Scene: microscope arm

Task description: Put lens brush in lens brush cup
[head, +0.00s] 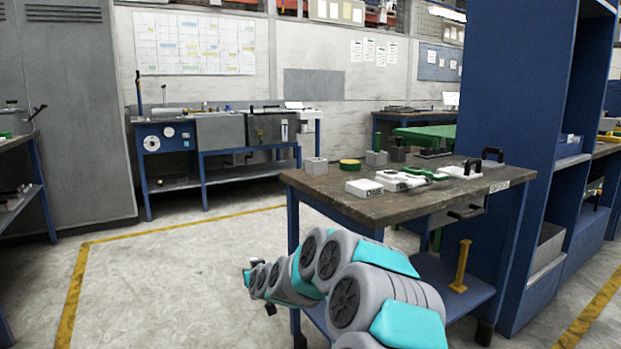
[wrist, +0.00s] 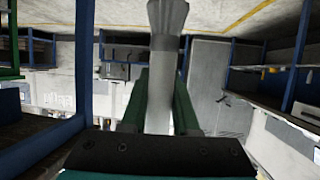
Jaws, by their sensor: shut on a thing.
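In the wrist view my gripper (wrist: 160,88) has its green fingers shut on a pale grey piece with a flared end, which looks like the lens brush (wrist: 166,30). The brush sticks out past the fingertips, clear of any surface. In the head view my arm reaches to the lower left, and its far end is low over the floor, left of the workbench (head: 335,190). The brush cannot be made out there. Small grey open-looking boxes stand on the bench, one at the left corner (head: 316,166) and one farther back (head: 376,158). I cannot tell which is the lens brush cup.
The bench also holds a green and yellow roll (head: 350,165), a white labelled block (head: 363,188), green and white pieces (head: 428,174) and black-handled items (head: 492,157). A tall blue shelf (head: 510,120) stands at the right. The floor (head: 170,280) at left is clear.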

